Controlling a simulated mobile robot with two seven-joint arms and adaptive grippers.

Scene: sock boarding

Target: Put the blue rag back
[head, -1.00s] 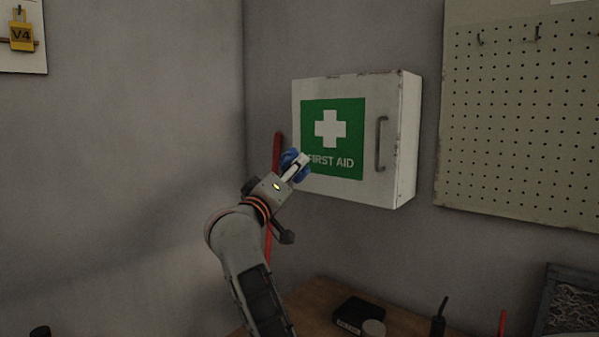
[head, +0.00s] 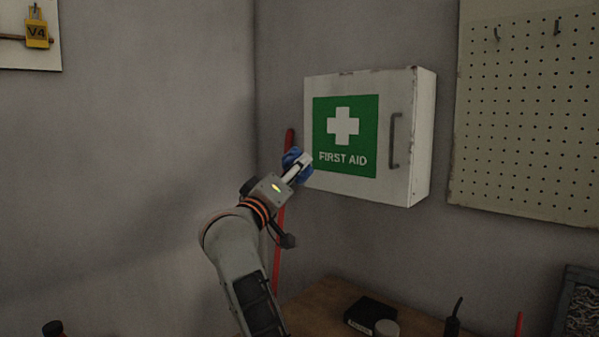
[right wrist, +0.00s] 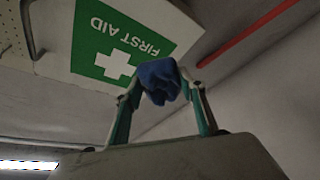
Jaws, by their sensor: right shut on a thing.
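The blue rag (head: 292,159) is bunched between the fingers of my right gripper (head: 301,167), partly hidden behind them in the head view. In the right wrist view the rag (right wrist: 158,80) is pinched between the two fingertips of the gripper (right wrist: 160,88). The gripper holds it in the air in front of the wall, at the lower left corner of the first aid cabinet in the head view. Whether the rag touches the cabinet, I cannot tell. My left gripper is not in view.
The white first aid cabinet (head: 420,140) hangs shut on the wall. A red pole (head: 280,250) stands behind my arm. A wooden bench (head: 320,295) below carries a black box (head: 370,311) and other items. A pegboard (head: 530,120) is at right.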

